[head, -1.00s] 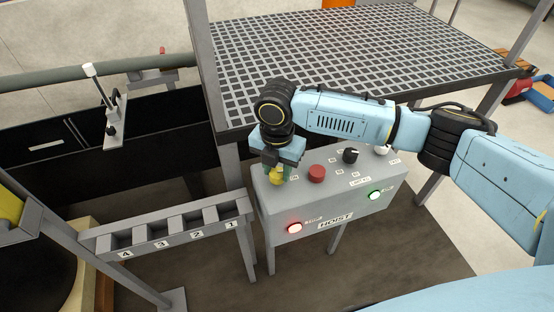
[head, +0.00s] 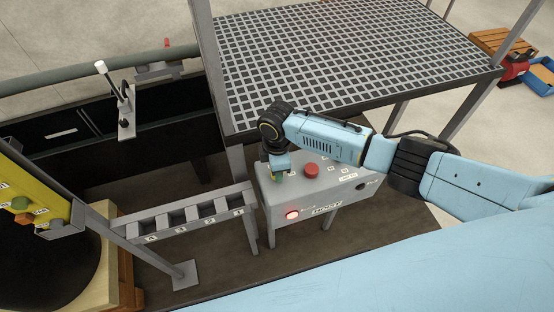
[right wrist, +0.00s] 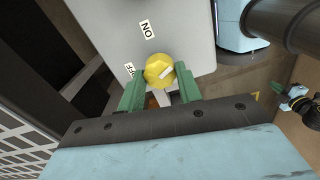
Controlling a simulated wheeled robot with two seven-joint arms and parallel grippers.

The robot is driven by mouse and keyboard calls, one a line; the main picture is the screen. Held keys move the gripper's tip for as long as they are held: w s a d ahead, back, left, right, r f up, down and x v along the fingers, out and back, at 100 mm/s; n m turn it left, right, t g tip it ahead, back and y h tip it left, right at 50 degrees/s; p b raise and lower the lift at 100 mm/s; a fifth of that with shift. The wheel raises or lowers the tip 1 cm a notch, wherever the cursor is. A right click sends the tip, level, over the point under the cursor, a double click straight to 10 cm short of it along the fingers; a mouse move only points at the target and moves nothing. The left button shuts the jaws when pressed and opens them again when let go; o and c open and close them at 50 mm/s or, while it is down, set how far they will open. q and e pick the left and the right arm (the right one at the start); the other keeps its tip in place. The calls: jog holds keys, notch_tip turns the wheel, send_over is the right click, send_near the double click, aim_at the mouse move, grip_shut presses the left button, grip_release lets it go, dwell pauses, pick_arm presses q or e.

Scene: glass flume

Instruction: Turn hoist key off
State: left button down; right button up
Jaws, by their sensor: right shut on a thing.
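The hoist box (head: 268,206) is a grey box on legs, labelled HOIST. The yellow key knob (right wrist: 157,67) shows in the right wrist view beside ON and OFF labels, with a pale mark across its top. My right gripper (right wrist: 160,84) is shut on the knob, a green finger on each side. In the head view the right gripper (head: 279,168) points down onto the left end of the box top and mostly hides the knob. The red lamp (head: 292,214) is lit. The round lamp at the right of the front (head: 362,186) is dark. My left gripper is not in view.
A red button (head: 311,169) stands just right of the gripper. My right arm covers part of the box top. A raised grating (head: 340,60) lies behind, with a post at its left. A numbered slotted rack (head: 190,220) and yellow panel (head: 30,195) are at left.

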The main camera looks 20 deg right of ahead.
jog(key=m+p, duration=0.2)
jog(key=m, duration=0.1)
jog(key=shift+r, duration=0.1)
jog(key=shift+m+p, duration=0.65)
jog(key=shift+m, duration=0.45)
jog(key=shift+d, duration=0.1)
jog(key=o, duration=1)
notch_tip(320, 180, up, 13)
jog(key=shift+r+p, duration=0.15)
jog(key=shift+p, duration=0.55)
